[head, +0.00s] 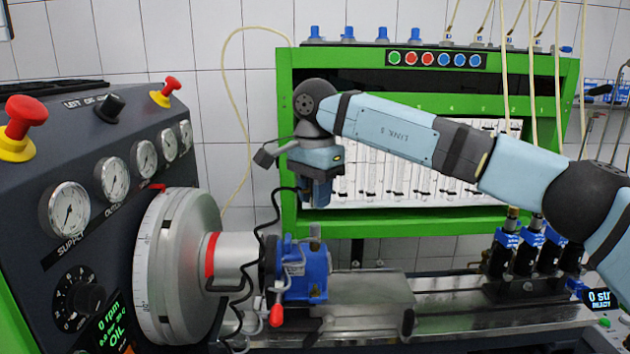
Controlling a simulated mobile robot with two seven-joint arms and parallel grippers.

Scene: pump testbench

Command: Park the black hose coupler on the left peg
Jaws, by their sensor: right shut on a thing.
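A thin black coiled hose (262,226) runs from the fingers, loops left and hangs down past the pump's left side. I cannot make out the left peg with certainty. A short grey metal post (315,238) stands just below the gripper, at the top of the pump. My left gripper is not in view.
A dark console (75,140) with gauges and red knobs stands at the left, beside a large silver disc (165,265). The green frame (290,120) with glass tubes stands behind my right arm. Blue-topped valves (525,250) stand on the metal bench (460,300) at the right.

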